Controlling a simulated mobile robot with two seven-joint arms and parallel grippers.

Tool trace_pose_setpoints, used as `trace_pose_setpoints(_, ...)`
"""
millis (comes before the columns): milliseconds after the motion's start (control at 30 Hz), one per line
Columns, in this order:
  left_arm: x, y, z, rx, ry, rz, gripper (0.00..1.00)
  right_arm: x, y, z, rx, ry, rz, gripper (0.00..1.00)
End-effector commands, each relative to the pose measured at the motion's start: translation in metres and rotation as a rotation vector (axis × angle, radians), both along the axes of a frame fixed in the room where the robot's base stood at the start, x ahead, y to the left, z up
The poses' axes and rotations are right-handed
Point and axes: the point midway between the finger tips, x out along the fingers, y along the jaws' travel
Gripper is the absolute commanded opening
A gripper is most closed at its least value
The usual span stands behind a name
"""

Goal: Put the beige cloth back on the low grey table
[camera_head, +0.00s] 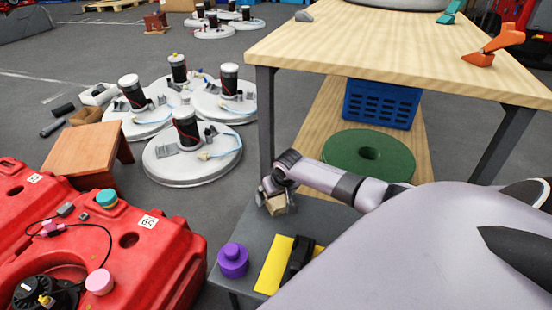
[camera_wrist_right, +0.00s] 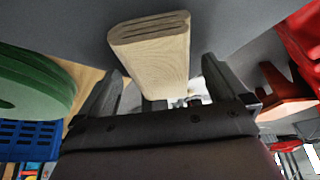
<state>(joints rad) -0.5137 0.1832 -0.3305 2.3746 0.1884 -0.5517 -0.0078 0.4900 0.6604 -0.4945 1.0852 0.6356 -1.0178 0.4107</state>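The beige cloth (camera_head: 281,205) is a folded block at the far left part of the low grey table (camera_head: 231,284). In the right wrist view the cloth (camera_wrist_right: 152,48) shows its layered end and lies between the two fingers. My right gripper (camera_head: 271,196) is at the cloth, above the table's far edge. In the right wrist view the right gripper (camera_wrist_right: 162,72) has its fingers spread, with gaps beside the cloth. The cloth appears to rest on the grey top, though its underside is hidden. My left gripper is not in view.
A purple jar (camera_head: 233,260) and a yellow item (camera_head: 274,264) with a black tool (camera_head: 298,260) are on the low table. A wooden workbench (camera_head: 400,45) stands behind, with a green disc (camera_head: 340,152) and blue crate (camera_head: 381,104) below. Red tanks (camera_head: 150,250) stand left.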

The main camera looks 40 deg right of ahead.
Motion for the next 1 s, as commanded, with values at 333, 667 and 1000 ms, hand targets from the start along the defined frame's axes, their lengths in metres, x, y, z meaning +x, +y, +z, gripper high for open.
trace_pose_setpoints(333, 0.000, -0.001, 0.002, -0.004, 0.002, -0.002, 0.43, 0.000, 0.000, 0.006, 0.000, -0.001, 0.000, 0.99)
trace_pose_setpoints(667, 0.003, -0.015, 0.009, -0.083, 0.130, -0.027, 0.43, -0.019, 0.005, 0.057, -0.001, -0.001, 0.002, 0.99)
trace_pose_setpoints(1000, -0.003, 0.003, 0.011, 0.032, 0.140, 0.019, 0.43, -0.040, 0.012, 0.106, 0.000, 0.000, 0.000, 0.99)
